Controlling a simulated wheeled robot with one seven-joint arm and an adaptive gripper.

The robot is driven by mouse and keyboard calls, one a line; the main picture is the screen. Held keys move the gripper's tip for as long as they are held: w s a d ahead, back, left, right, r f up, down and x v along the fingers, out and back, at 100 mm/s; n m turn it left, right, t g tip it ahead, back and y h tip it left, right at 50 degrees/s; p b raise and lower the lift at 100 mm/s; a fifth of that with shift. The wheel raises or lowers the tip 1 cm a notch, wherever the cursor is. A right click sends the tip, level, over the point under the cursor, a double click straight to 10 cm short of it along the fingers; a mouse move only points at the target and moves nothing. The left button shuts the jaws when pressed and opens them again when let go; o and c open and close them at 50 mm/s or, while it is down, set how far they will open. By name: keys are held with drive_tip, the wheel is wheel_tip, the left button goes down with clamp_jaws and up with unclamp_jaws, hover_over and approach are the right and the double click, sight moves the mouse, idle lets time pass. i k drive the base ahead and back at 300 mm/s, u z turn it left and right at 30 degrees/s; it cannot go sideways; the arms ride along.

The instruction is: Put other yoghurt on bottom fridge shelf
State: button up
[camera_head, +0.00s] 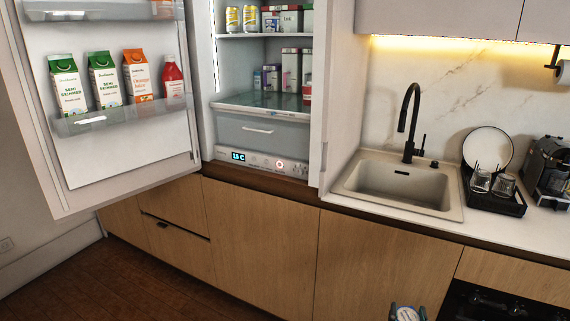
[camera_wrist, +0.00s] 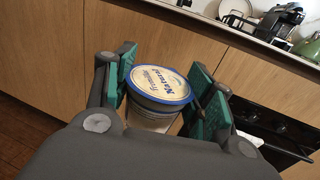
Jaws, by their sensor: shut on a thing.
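The tub is upright between the green finger pads in the wrist view. In the head view the tub (camera_head: 407,313) and my gripper (camera_head: 408,312) show only partly at the bottom edge, in front of the cabinets. The fridge (camera_head: 267,95) stands open at the upper left. Its bottom glass shelf (camera_head: 250,103), above a drawer, holds small boxes and cartons at the back and right; its front left part is bare.
The open fridge door (camera_head: 115,152) swings out to the left, with several cartons and a red bottle in its rack. A sink (camera_head: 400,185) with a black tap (camera_head: 409,125), a dish rack (camera_head: 492,195) and a coffee machine (camera_head: 548,170) stand on the counter to the right.

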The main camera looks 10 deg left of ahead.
sight(278, 102)
drive_tip(key=k, duration=0.6)
drive_tip(key=u, duration=1.05)
drive_tip(key=i, duration=1.6)
drive_tip(key=z, duration=0.85)
